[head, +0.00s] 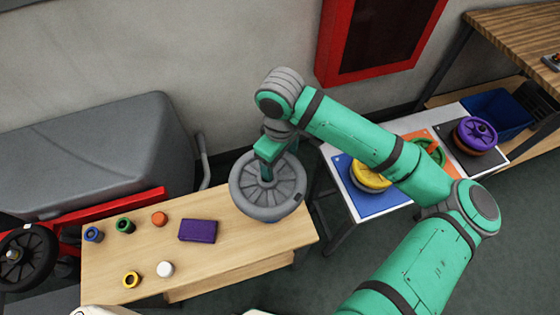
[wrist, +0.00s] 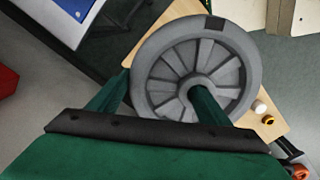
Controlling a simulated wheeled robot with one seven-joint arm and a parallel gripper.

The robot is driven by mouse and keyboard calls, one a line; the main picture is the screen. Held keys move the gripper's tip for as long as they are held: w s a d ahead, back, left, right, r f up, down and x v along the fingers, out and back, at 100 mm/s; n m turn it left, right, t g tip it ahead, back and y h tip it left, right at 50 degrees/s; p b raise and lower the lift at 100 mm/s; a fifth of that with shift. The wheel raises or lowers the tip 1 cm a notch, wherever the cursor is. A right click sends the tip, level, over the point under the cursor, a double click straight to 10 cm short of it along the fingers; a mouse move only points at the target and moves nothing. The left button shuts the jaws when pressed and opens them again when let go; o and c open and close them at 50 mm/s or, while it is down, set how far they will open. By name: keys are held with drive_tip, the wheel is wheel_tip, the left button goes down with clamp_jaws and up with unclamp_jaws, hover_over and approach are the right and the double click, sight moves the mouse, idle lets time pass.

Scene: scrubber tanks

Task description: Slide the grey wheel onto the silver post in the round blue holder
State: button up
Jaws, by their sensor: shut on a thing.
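The grey wheel (head: 268,190) is a spoked disc above the right end of the wooden bench. It lies roughly flat. My gripper (head: 265,172) comes down from above and is shut on the wheel. In the wrist view the wheel (wrist: 168,62) fills the middle. There, one finger of my gripper (wrist: 162,84) reaches to the hub and the other is by the outer rim. I cannot tell whether wheel and holder touch.
The wooden bench (head: 120,250) also carries a purple block (head: 198,230) and several small coloured rings and caps. A white table at right holds a yellow wheel (head: 368,177), a green wheel and a purple wheel (head: 476,133). A grey machine (head: 100,140) stands behind left.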

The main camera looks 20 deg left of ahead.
drive_tip(key=shift+f, duration=0.5)
idle(0.7)
